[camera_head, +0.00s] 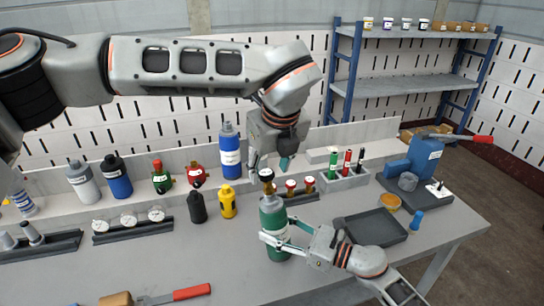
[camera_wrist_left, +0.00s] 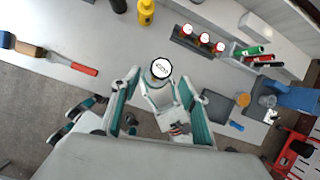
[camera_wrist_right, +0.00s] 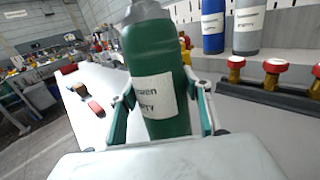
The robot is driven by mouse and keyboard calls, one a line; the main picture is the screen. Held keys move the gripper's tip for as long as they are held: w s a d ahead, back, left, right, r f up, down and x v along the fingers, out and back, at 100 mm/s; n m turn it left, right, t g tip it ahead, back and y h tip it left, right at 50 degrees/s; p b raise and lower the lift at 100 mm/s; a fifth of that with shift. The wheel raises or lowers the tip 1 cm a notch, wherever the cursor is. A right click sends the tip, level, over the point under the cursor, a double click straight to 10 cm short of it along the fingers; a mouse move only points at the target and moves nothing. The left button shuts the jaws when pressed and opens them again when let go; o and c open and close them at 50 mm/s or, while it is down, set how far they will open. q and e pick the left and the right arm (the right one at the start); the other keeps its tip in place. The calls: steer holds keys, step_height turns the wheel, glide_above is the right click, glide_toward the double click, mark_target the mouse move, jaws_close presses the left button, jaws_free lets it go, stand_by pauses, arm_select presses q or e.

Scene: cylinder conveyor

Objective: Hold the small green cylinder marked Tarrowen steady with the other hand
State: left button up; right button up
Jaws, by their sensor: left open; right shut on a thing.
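The small green cylinder (camera_head: 273,217) stands upright near the table's front edge, with a valve on top. In the right wrist view its label on the green body (camera_wrist_right: 152,75) is partly readable, ending in "owen" and "PTY". My right gripper (camera_head: 274,236) is shut on its body from the right side, one finger on each side. My left gripper (camera_head: 270,163) is open, pointing down just above the valve. In the left wrist view the cylinder's round top (camera_wrist_left: 161,69) shows between the open fingers, with my right gripper below it.
A black cylinder (camera_head: 197,207) and a yellow one (camera_head: 228,202) stand to the left. Red-topped regulators (camera_head: 291,186) sit in a rack close behind. A dark tray (camera_head: 376,228) lies to the right. A red-handled tool (camera_head: 191,293) lies at the front left.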

mark_target(266, 173)
arm_select(q)
steer(key=shift+x, duration=3.1)
jaws_close()
steer(key=shift+c, duration=1)
jaws_free()
steer(key=shift+r, duration=0.15)
steer(key=shift+w+a+r, duration=0.1)
steer(key=shift+a+r, duration=0.1)
steer(key=shift+r, duration=0.9)
steer(key=shift+f, duration=0.1)
